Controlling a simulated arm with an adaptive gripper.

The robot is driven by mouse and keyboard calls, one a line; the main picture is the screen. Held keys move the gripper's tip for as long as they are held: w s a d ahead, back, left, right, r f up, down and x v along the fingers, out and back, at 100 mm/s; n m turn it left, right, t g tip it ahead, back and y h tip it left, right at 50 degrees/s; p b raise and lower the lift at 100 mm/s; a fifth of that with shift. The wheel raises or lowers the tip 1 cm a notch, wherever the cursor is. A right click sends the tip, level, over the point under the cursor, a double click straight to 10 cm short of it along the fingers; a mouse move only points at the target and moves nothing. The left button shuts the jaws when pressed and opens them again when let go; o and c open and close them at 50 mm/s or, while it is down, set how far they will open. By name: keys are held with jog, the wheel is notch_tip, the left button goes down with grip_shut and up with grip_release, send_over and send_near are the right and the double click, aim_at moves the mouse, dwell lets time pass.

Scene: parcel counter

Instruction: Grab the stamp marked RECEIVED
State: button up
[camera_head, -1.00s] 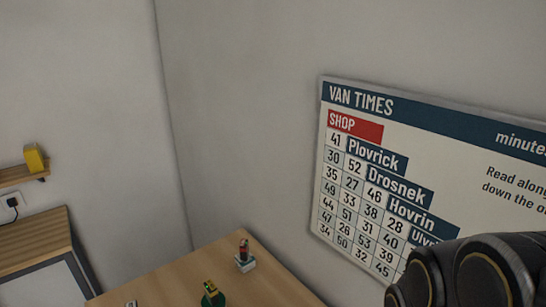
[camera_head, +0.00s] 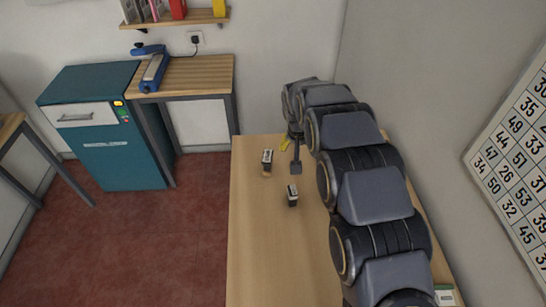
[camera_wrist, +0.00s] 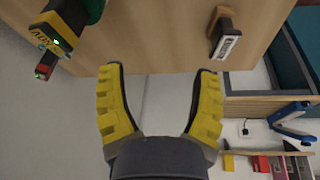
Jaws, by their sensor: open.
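My gripper (camera_wrist: 158,72) is open and empty, its two yellow-padded fingers apart, in the wrist view. In the head view my gripper (camera_head: 291,152) is at the far end of the table, partly hidden by my arm. Two small dark stamps with pale labels stand on the table: one stamp (camera_head: 267,158) left of my gripper, the other stamp (camera_head: 292,195) nearer the camera. The wrist view shows a stamp with a pale label (camera_wrist: 228,42) at upper right. I cannot read RECEIVED on any.
The wooden table (camera_head: 255,250) is clear at its left and front. A white-and-green block (camera_head: 445,293) is partly hidden by my arm. A teal cabinet (camera_head: 125,155) stands apart on the left.

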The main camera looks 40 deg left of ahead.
aim_at(265, 159)
jog(key=shift+n+y, duration=0.5)
jog(key=shift+y, duration=0.1)
jog(key=s+a+f, duration=0.1)
jog(key=a+f, duration=0.1)
jog(key=a, duration=0.1)
jog(key=s+a+f, duration=0.1)
jog(key=a+f, duration=0.1)
jog(key=s+a+f, duration=0.1)
jog(key=a+f, duration=0.1)
jog(key=a, duration=0.1)
jog(key=shift+s+a, duration=0.3)
jog(key=shift+a, duration=0.05)
jog(key=shift+a+f, duration=0.15)
jog(key=shift+f, duration=0.15)
jog(key=shift+w+x, duration=0.1)
jog(key=shift+x, duration=1.7)
jog(key=shift+w+x, duration=0.15)
jog(key=shift+x, duration=1.65)
jog(key=shift+r, duration=0.1)
grip_shut()
